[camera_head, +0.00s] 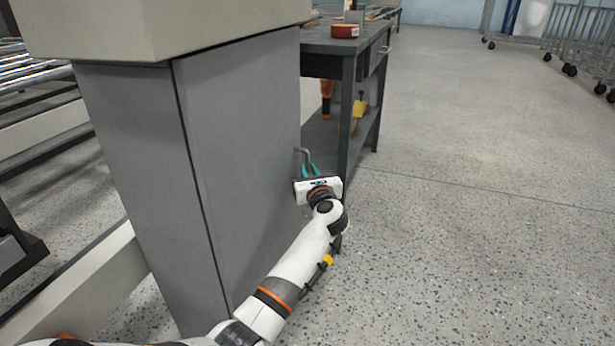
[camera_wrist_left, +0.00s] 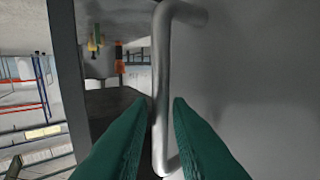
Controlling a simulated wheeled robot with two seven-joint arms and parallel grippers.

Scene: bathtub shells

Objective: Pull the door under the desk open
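The grey door (camera_head: 240,140) under the desk is the large flat panel on the right face of the cabinet, and it appears closed. Its bent metal handle (camera_head: 302,152) is near the door's far edge. The handle shows large in the left wrist view (camera_wrist_left: 162,85). My left gripper (camera_head: 310,169) is at the handle, with teal fingers. In the left wrist view its fingers (camera_wrist_left: 160,105) are apart, one on each side of the handle's bar, with narrow gaps visible. My right gripper is not in view.
The thick beige desk top (camera_head: 160,30) overhangs the cabinet. A dark workbench (camera_head: 335,50) stands just beyond the door, close to my left gripper, with a red round container (camera_head: 345,31) on top. The floor (camera_head: 480,220) to the right is clear.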

